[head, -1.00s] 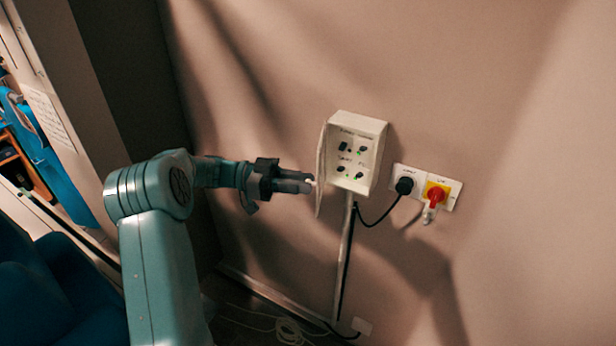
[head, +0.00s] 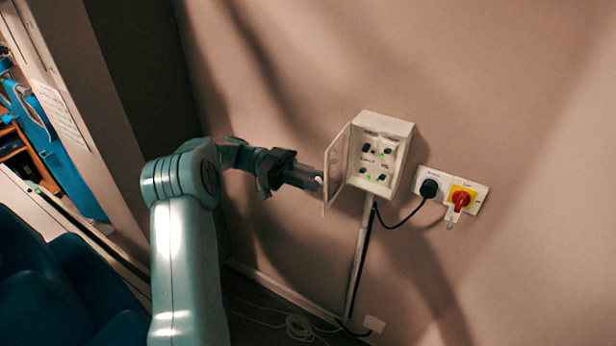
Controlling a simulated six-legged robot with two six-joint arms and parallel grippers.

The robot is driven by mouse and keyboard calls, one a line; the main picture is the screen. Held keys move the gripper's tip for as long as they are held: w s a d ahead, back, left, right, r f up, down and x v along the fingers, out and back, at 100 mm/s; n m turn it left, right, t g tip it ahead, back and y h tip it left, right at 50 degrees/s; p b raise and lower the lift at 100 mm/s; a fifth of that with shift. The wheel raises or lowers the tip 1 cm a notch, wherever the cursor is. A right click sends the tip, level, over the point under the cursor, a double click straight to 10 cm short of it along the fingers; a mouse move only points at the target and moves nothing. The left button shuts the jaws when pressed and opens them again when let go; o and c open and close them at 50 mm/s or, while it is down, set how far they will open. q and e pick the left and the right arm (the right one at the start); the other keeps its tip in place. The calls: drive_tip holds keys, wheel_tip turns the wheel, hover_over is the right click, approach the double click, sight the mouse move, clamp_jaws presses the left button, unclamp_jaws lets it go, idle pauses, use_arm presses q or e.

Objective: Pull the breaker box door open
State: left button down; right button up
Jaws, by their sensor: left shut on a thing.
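The white breaker box (head: 402,151) is mounted on the wall, right of the picture's middle. Its door (head: 336,168) is hinged on the left side and stands open, swung out to the left. Switches and small green lights show inside. My left gripper (head: 318,181) reaches in from the left, with its fingertips at the outer edge of the door. It is shut on a small pale part there, which looks like the door's handle; the fingers mostly hide it. My right gripper is not in the picture.
Right of the box is a wall socket with a black plug (head: 429,188) and a red and yellow switch (head: 461,200). A conduit (head: 361,255) runs down from the box. Loose cable (head: 300,327) lies on the floor. Blue seats (head: 60,290) stand at lower left.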

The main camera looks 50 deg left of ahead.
use_arm(q)
drive_tip(key=shift+d+r, duration=0.1)
drive_tip(key=shift+d, duration=0.05)
drive_tip(key=c, duration=1)
unclamp_jaws()
wheel_tip(320, 180, up, 20)
drive_tip(key=p, duration=0.3)
drive_tip(key=shift+w, duration=0.1)
drive_tip(key=shift+d, duration=0.1)
